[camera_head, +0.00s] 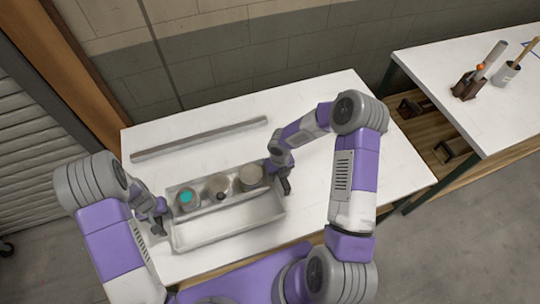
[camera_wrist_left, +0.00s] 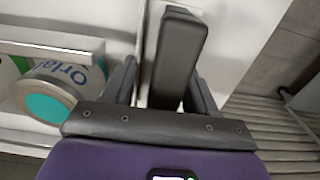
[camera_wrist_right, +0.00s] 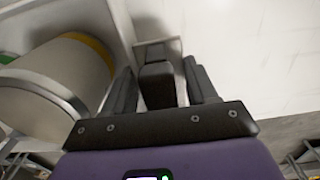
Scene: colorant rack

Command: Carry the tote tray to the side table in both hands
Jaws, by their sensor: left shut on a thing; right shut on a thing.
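The tote tray (camera_head: 215,228) is a grey-white open tray in the middle of the head view, over a white-topped table (camera_head: 335,95). I cannot tell whether it touches the tabletop. My left gripper (camera_head: 157,220) is shut on the black handle (camera_wrist_left: 178,55) at the tray's left end. My right gripper (camera_head: 285,180) is shut on the black handle (camera_wrist_right: 158,85) at its right end.
A long grey bar (camera_head: 200,138) lies behind the tray on the same table. The table's right part is clear. A block wall is behind.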

